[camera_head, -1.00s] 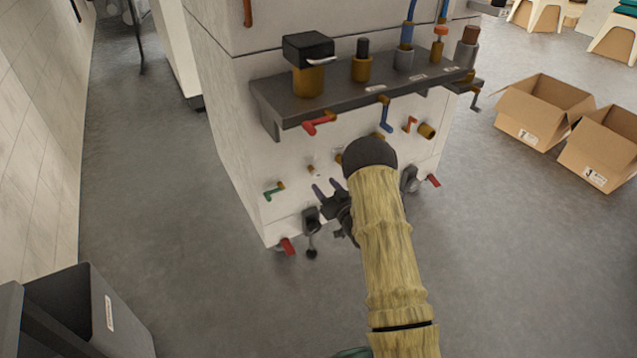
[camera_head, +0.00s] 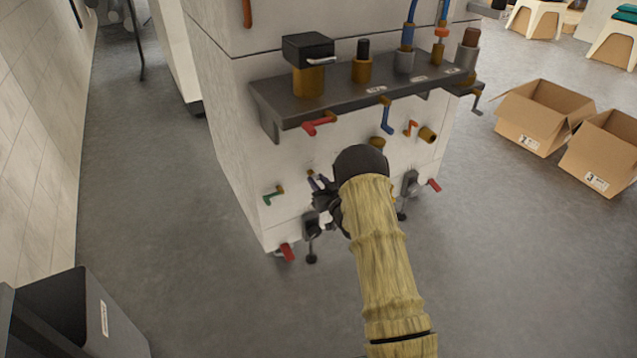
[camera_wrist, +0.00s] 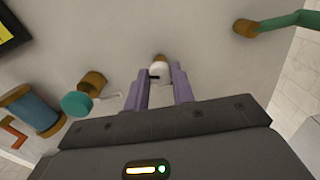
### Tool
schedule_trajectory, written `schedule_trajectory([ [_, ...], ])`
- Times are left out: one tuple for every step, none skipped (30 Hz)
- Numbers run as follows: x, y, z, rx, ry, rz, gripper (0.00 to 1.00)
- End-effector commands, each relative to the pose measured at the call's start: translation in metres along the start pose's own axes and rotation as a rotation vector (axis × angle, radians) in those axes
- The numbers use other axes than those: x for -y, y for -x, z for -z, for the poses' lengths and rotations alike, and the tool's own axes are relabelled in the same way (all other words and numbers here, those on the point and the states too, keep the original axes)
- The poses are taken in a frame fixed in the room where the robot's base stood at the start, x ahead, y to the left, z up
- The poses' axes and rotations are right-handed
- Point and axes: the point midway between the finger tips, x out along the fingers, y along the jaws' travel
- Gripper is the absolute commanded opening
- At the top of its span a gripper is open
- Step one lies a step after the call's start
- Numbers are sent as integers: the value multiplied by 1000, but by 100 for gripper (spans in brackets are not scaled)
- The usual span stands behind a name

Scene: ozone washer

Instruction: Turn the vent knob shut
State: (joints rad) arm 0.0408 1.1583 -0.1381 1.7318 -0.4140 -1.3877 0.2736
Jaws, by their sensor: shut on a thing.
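The vent knob, which I take to be the small white knob on a brass stem (camera_wrist: 158,69), sticks out of the pale panel. It sits between the tips of my gripper's purple fingers (camera_wrist: 160,82) in the wrist view. My gripper (camera_head: 318,182) is shut on the knob. In the head view only a brass bit of the knob (camera_head: 310,172) shows by the fingertips, and my gripper and sleeved arm cover part of the panel. No mark of the knob's turn can be made out.
A green-handled valve (camera_head: 273,196) is left of the knob; it also shows in the wrist view (camera_wrist: 290,22). A teal-capped brass fitting (camera_wrist: 78,103) is at the wrist view's left. A dark shelf (camera_head: 350,98) with fittings juts out above. Cardboard boxes (camera_head: 540,120) stand at right.

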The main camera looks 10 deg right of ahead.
Motion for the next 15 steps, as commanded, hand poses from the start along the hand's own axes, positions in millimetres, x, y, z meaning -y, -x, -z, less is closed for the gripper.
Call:
schedule_trajectory([
  [0,0,0,1,1,1,2],
  [0,0,0,1,3,1,2],
  [0,0,-1,1,6,1,2],
  [0,0,-1,1,9,1,2],
  [0,0,-1,1,13,1,2],
  [0,0,-1,1,21,1,2],
  [0,0,-1,1,28,1,2],
  [0,0,-1,2,36,1,2],
  [0,0,-1,2,49,1,2],
  [0,0,-1,2,60,1,2],
  [0,0,-1,2,73,1,2],
  [0,0,-1,2,91,1,2],
  [1,0,-1,2,106,2,2],
  [1,0,-1,2,123,2,2],
  [1,0,-1,3,148,2,2],
])
